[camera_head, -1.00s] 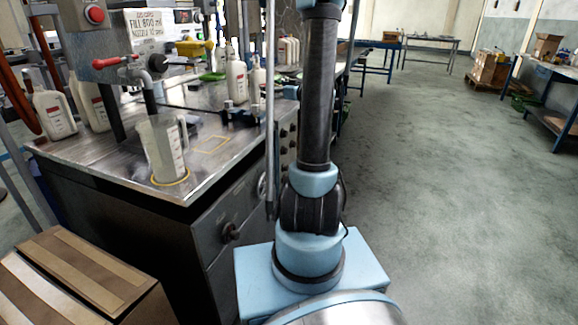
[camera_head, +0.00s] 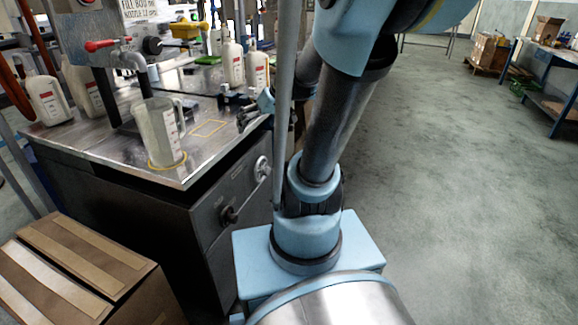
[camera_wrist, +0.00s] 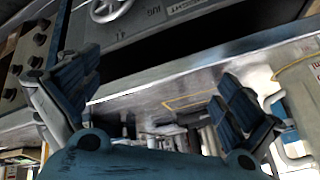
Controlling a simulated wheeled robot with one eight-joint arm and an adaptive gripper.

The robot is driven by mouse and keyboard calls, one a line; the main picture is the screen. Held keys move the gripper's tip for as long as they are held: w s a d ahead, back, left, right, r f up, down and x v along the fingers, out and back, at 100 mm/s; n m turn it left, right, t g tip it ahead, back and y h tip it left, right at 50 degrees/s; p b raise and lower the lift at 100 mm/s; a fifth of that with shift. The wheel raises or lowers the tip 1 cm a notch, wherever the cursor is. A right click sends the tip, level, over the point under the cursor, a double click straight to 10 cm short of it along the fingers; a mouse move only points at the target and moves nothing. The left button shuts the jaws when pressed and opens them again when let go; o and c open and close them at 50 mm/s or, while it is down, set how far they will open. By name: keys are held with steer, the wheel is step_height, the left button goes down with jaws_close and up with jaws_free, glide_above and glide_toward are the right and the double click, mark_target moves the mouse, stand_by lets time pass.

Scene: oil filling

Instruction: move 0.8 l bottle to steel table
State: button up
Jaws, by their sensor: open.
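White bottles with red-marked labels stand upright on the metal-topped bench (camera_head: 110,150): one is at the far left (camera_head: 48,100), another beside it (camera_head: 85,90). Two more stand at the back, a left one (camera_head: 232,66) and a right one (camera_head: 258,72). I cannot tell which is the 0.8 l bottle, or whether this bench is the steel table. My gripper (camera_head: 246,116) is near the bench's right edge, in front of the back bottles and apart from them. In the wrist view my gripper (camera_wrist: 160,105) is open with nothing between its fingers.
A yellow outline (camera_head: 208,128) marks bare bench top. A vertical pole (camera_head: 283,90) is close to my arm. A cardboard box (camera_head: 75,265) is at front left.

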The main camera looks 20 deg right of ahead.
steer(key=s+d+f+m+g+h, duration=0.1)
steer(key=s+d+f+h, duration=0.1)
steer(key=s, duration=0.5)
steer(key=s+d+f+m+g+h, duration=0.1)
steer(key=s+d+f+m+h, duration=0.1)
steer(key=s+d+f, duration=0.3)
steer(key=shift+s+d+h, duration=0.15)
steer(key=shift+s+h, duration=0.35)
steer(key=shift+s, duration=0.9)
